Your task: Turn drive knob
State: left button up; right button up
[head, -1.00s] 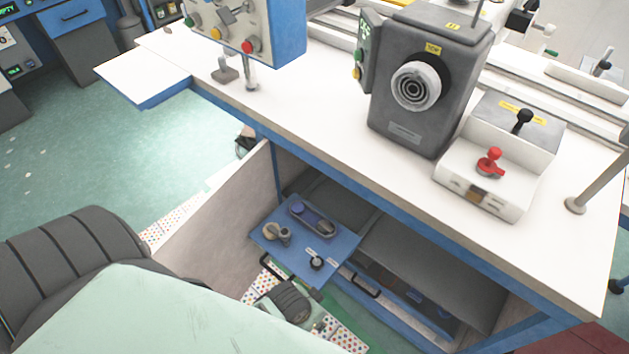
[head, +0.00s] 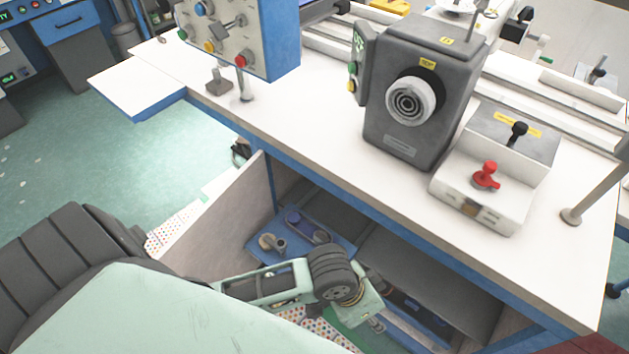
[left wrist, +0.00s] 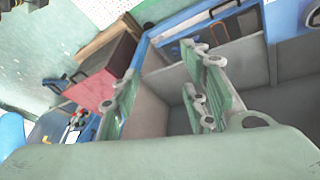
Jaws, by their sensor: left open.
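I cannot tell for certain which control is the drive knob. A round silver-and-black dial (head: 412,100) is on the front of the grey machine head (head: 425,140) on the bench. A red knob (head: 487,174) and a black lever knob (head: 518,132) are on the white control box (head: 470,205) to its right. My left gripper (head: 374,320) is low in front of the bench, below these controls, and touches none of them. Its spread green fingers (left wrist: 165,75) are open and empty in the left wrist view. My right gripper is not in view.
A blue shelf (head: 265,255) with small fittings is under the bench, partly hidden by my left arm. The white bench top (head: 320,120) has free room left of the machine head. A control panel (head: 230,40) stands at upper left.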

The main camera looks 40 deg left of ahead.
pick_arm(q)
jog(key=w+a+f+g+y, duration=0.1)
jog(key=w+a+f, duration=0.1)
jog(key=a+f, duration=0.2)
jog(key=w+a+f+n+y, duration=0.1)
jog(key=a+f, duration=0.3)
jog(key=a, duration=0.5)
jog(key=w+a+f+n+g+y, duration=0.1)
jog(key=w+a+f+y, duration=0.1)
jog(key=w+a+f, duration=0.2)
jog(key=shift+a+g, duration=0.3)
jog(key=shift+a, duration=1.1)
notch_tip(320, 180, down, 6)
jog(key=shift+r+b, duration=0.1)
jog(key=shift+b, duration=0.4)
jog(key=shift+f, duration=0.7)
jog(key=shift+c, duration=0.2)
jog(key=shift+d, duration=0.15)
jog(key=c, duration=1)
